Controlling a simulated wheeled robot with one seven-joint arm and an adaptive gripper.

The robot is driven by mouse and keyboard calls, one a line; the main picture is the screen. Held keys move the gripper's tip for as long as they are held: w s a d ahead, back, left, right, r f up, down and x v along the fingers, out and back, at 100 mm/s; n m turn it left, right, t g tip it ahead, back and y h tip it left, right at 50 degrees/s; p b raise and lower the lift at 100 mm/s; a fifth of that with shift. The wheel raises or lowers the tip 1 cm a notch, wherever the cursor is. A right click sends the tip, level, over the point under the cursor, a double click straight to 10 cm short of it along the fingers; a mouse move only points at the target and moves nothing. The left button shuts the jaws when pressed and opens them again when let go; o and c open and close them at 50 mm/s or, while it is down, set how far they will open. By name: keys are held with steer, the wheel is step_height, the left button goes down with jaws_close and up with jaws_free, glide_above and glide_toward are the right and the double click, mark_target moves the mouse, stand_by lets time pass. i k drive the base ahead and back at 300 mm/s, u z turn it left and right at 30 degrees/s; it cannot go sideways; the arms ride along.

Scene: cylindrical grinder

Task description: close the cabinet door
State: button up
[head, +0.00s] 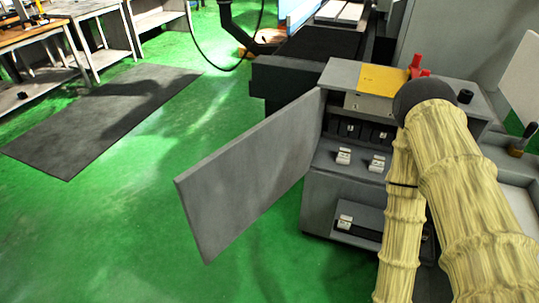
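The cabinet door (250,172) is a flat grey panel in the head view. It stands wide open, swung out to the left from the left front edge of the grey cabinet (318,204). The open cabinet front shows an inner shelf with small white blocks (343,156) on it. My arm, in a pale yellow sleeve, crosses the right side of the view and hides part of the cabinet's front. My gripper is not in view, and nothing of mine is seen touching the door.
A yellow sheet (383,80) and red parts (416,66) are on the cabinet top. A dark mat (105,112) lies on the green floor. Workbenches (85,15) stand at the far left. The floor (120,235) left of the door is clear.

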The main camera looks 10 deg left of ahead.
mark_target(223, 194)
steer(key=z, duration=3.3)
steer(key=k, duration=2.5)
steer(key=u, duration=1.85)
steer(key=i, duration=1)
steer(key=z, duration=0.4)
